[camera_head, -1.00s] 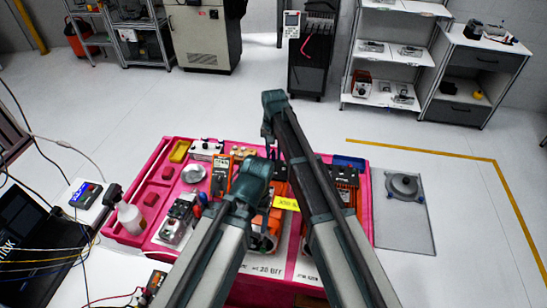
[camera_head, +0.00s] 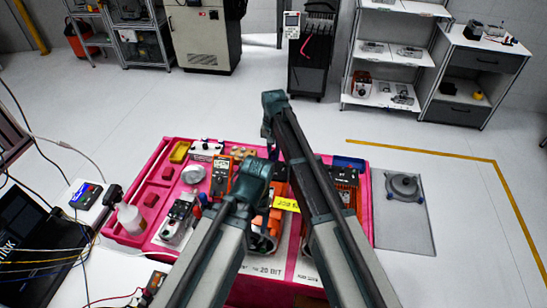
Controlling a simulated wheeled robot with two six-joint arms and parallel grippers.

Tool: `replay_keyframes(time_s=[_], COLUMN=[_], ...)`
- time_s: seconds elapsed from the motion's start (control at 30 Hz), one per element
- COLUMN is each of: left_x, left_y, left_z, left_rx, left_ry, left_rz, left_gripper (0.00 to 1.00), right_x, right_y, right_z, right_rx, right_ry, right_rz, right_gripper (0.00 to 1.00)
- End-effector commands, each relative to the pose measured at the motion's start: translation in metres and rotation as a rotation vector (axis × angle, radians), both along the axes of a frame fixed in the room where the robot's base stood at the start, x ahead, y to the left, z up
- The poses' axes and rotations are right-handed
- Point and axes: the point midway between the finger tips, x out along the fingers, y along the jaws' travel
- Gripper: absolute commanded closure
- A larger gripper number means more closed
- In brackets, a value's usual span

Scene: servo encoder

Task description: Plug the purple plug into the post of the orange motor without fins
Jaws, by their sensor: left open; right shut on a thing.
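Orange motors stand on the pink workbench tray (camera_head: 125,238), partly covered by my arms. One orange housing (camera_head: 262,238) shows below my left wrist. Another (camera_head: 347,192), right of my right arm, has a dark, ribbed-looking top. I cannot tell clearly which one has no fins, and no post shows clearly. My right gripper (camera_head: 268,133) points down above the tray's back edge. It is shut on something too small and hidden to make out. My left gripper (camera_head: 254,170) is open over the tray's middle, its fingertips mostly hidden. I cannot make out the purple plug.
A yellow label (camera_head: 287,204) lies between my arms. A grey mat with a round disc (camera_head: 403,186) is at the right.

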Motion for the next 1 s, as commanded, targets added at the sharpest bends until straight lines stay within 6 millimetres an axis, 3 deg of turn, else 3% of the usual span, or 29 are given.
replay_keyframes(time_s=[1.0], left_x=[0.0], left_y=[0.0], left_z=[0.048], left_rx=[0.0], left_ry=[0.0], left_rz=[0.0], left_gripper=[0.31], right_x=[0.0], right_y=[0.0], right_z=[0.048], right_rx=[0.0], right_ry=[0.0], right_rz=[0.0], right_gripper=[1.0])
